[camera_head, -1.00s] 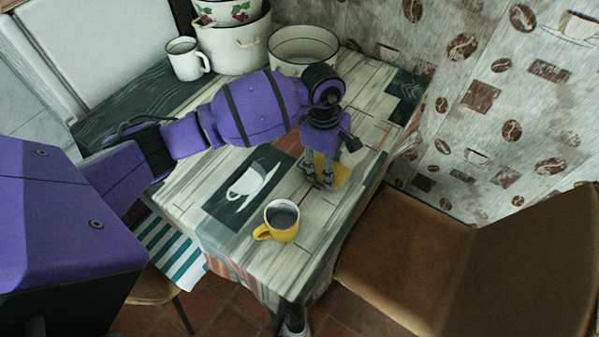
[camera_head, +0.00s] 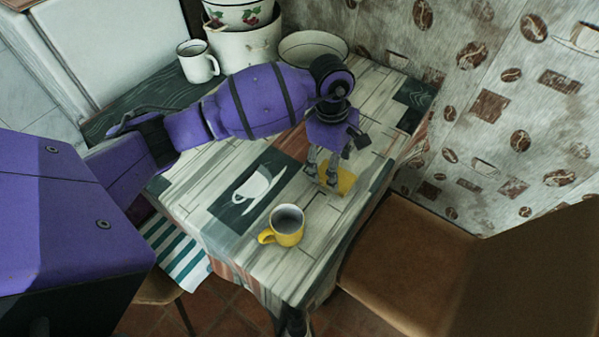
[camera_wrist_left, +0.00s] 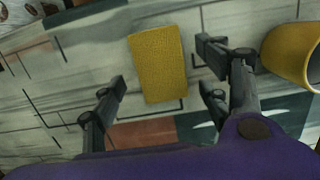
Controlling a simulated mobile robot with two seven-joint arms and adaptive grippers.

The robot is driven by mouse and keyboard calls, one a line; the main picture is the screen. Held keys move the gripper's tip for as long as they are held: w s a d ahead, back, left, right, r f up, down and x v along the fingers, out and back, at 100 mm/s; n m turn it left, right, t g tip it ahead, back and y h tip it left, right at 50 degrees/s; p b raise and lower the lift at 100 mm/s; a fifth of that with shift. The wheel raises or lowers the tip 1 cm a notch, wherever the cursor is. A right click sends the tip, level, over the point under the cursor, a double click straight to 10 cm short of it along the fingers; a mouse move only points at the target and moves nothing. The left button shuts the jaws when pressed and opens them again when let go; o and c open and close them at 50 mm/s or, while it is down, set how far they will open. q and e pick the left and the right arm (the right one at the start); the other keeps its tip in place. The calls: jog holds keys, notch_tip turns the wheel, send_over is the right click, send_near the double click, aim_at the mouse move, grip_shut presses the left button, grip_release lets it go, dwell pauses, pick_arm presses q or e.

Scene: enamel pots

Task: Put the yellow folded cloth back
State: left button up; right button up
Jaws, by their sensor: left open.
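The yellow folded cloth (camera_head: 346,182) lies flat on the table near its right edge, partly hidden by my left gripper in the head view. In the left wrist view the whole cloth (camera_wrist_left: 158,64) shows as a yellow rectangle, ahead of and between the fingers. My left gripper (camera_head: 322,184) points down over the cloth, its fingers spread. In the left wrist view the open fingers (camera_wrist_left: 162,88) stand on either side of the cloth with nothing between them. I cannot tell the exact height of the fingertips above the table.
A yellow mug (camera_head: 287,228) stands near the table's front corner, close to the gripper. A white mug (camera_head: 198,62), a white pot (camera_head: 243,48) and a wide pan (camera_head: 312,46) stand at the back. A brown chair (camera_head: 420,265) is at the right. A striped cloth (camera_head: 180,255) lies below left.

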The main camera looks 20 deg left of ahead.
pick_arm(q)
notch_tip(320, 180, up, 9)
jog(key=a, duration=0.1)
jog(key=shift+w+a+r, duration=0.15)
jog(key=shift+w+r, duration=0.05)
